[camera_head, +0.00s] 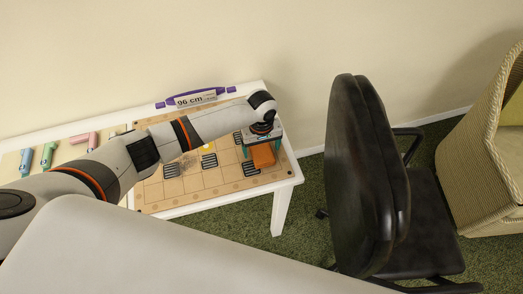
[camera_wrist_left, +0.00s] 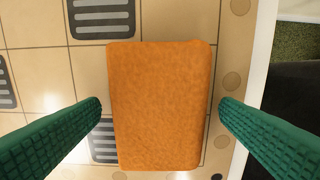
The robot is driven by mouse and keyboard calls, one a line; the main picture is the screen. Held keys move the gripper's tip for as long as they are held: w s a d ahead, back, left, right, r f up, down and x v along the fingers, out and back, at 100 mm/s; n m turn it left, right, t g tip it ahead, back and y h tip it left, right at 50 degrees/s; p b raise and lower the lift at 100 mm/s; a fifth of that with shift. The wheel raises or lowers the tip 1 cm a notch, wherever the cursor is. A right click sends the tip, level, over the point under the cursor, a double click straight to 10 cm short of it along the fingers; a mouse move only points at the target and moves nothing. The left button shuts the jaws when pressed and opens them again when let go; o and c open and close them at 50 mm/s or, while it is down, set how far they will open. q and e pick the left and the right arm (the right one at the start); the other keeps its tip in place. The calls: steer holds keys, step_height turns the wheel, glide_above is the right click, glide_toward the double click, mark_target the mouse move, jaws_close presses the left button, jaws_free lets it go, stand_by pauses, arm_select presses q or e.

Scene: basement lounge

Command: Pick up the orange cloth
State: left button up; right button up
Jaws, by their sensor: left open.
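The orange cloth (camera_head: 263,155) lies near the right end of the white table, on a tan tiled mat. In the left wrist view the cloth (camera_wrist_left: 160,105) is a flat orange rectangle with rounded corners. My left gripper (camera_head: 258,150) is above the cloth and partly covers it in the head view. In the wrist view the green fingers of my left gripper (camera_wrist_left: 160,103) are spread, one on each side of the cloth, with nothing between them touching it. My right gripper is not in view.
The tan mat (camera_head: 205,185) carries several dark striped pads. A purple-ended "96 cm" sign (camera_head: 196,97) stands at the table's back edge. Pink (camera_head: 86,139) and teal (camera_head: 48,155) items lie at the left. A black office chair (camera_head: 365,175) stands close to the table's right end.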

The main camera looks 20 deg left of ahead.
mark_target(261, 149)
arm_select(q)
steer(key=c, duration=1.1)
steer(key=shift+o, duration=0.2)
steer(key=shift+r, duration=0.15)
step_height(261, 149, up, 10)
steer(key=shift+o, duration=1)
steer(key=shift+c, duration=0.6)
